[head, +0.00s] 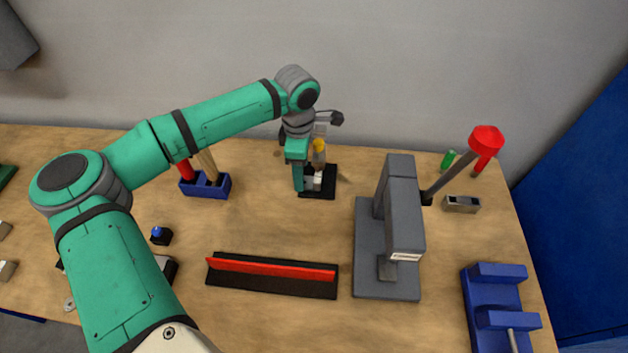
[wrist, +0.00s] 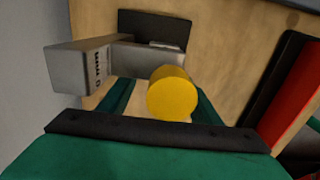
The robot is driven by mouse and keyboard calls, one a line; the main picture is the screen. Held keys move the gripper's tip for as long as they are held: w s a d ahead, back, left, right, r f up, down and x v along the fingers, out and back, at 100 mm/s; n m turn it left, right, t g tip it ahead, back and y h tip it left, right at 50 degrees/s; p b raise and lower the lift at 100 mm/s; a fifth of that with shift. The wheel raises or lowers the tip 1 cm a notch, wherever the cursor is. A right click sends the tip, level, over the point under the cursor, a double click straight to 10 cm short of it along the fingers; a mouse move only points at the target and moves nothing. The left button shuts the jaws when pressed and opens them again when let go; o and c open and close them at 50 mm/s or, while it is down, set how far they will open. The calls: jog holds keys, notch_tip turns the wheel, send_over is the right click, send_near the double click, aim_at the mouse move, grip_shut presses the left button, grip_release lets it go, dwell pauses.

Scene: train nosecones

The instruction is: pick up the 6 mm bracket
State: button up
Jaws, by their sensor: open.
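The 6 mm bracket (wrist: 82,68) is a grey metal angle piece in the wrist view, with dark lettering that appears upside down on its near face. One leg runs to the right, just past my fingertips. In the head view the bracket (head: 312,183) is small and partly hidden by my gripper. My gripper (wrist: 160,92) is open, its two green fingers close to the bracket; I cannot tell whether they touch it. A yellow cylinder (wrist: 172,92) shows between the fingers in the wrist view. In the head view my gripper (head: 303,178) points down over the black base (head: 328,188).
A blue holder with tools (head: 205,187) stands to the left. A black tray with a red bar (head: 270,275) lies in front. A tall grey stand (head: 400,215) rises to the right. A grey wall (head: 450,60) closes off the back.

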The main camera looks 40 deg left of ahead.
aim_at(309, 180)
jog(key=shift+f, duration=1.35)
jog(key=c, duration=1.1)
jog(key=shift+r, duration=0.1)
jog(key=shift+c, duration=0.2)
